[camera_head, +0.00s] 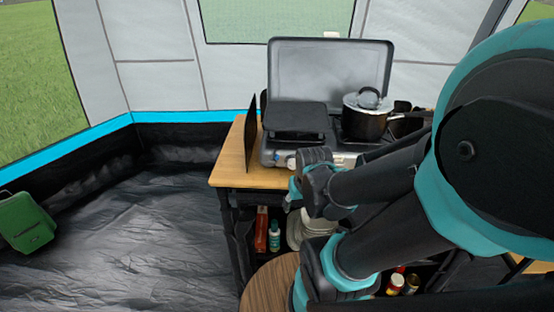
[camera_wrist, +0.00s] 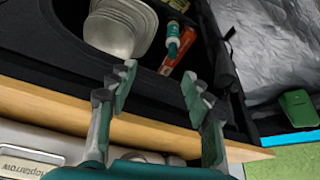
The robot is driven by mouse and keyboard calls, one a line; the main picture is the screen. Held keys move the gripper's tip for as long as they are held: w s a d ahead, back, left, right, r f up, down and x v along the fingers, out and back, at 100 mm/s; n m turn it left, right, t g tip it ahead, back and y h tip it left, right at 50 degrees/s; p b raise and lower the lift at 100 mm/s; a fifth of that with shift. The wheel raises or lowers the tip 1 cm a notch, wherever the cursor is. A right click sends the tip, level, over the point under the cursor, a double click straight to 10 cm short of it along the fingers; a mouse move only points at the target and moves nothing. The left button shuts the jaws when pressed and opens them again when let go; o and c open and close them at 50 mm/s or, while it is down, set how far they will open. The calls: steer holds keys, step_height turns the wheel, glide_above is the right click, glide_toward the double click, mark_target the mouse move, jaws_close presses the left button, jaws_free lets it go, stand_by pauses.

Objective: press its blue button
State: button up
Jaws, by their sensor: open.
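The camping stove (camera_head: 268,156) stands on the wooden table, its grey lid raised behind it. Its front panel is partly covered by my arm, with small round knobs showing at the left part. I cannot make out a blue button for sure. In the wrist view the stove front (camera_wrist: 30,150) with a name plate lies along the bottom left, and knobs show between and behind my fingers. My gripper (camera_wrist: 157,84) is open and empty, its fingers spread in front of the table edge.
A dark pot (camera_head: 366,124) with a glass lid stands on the stove's right side, and a black griddle (camera_head: 295,117) on its left. Bowls (camera_wrist: 118,28) and bottles sit on the shelf below the table (camera_head: 240,176). A green case (camera_head: 27,222) lies on the open floor at left.

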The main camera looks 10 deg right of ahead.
steer(key=shift+c, duration=0.5)
jaws_close()
stand_by(1.0)
